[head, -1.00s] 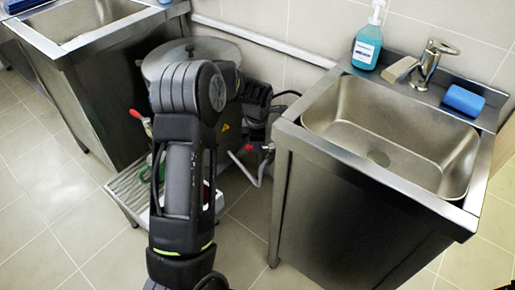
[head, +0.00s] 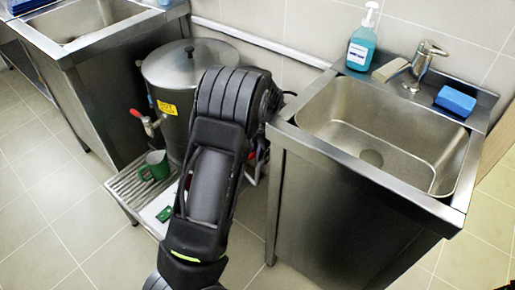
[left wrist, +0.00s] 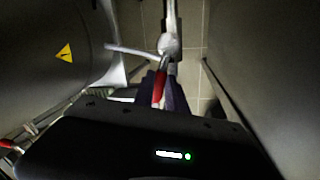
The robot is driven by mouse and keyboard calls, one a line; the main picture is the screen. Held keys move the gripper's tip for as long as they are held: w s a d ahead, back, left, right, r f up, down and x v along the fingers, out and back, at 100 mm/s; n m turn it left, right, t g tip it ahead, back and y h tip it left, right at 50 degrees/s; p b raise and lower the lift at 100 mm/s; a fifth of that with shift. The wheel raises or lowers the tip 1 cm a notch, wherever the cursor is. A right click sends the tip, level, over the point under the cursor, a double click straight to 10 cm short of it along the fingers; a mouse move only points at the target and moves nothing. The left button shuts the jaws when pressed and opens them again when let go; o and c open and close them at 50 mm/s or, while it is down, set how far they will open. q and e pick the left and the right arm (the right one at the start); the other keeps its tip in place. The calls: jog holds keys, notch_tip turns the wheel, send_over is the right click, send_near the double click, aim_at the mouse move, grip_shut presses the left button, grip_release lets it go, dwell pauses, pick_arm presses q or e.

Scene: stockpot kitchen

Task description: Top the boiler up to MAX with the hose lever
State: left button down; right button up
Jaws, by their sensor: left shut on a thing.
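The boiler (head: 185,76) is a steel drum with a lid, a yellow label and a red-handled tap (head: 148,122) at its front left. Its curved side (left wrist: 55,60), with a warning triangle, fills the left of the left wrist view. The hose lever (left wrist: 158,88) is red, on a pale pipe fitting (left wrist: 168,45). My left gripper (left wrist: 164,92) is shut on the lever, its dark fingers around the red grip. In the head view my own arm hides the gripper and most of the lever. I cannot read the water level or a MAX mark. My right gripper is out of view.
A green mug (head: 155,166) stands on the slatted drip tray (head: 128,187) below the tap. A steel sink unit (head: 340,215) closes off the right; soap (head: 361,42) and a blue sponge (head: 455,101) sit on it. Another sink unit (head: 112,90) stands left. The front-left floor is clear.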

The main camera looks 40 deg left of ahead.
pick_arm(q)
jog(key=c, duration=1.4)
grip_release()
jog(key=shift+o, duration=0.2)
notch_tip(320, 180, up, 8)
jog(key=d+p, duration=0.1)
jog(key=shift+s+d+f, duration=0.2)
jog(key=shift+s, duration=0.05)
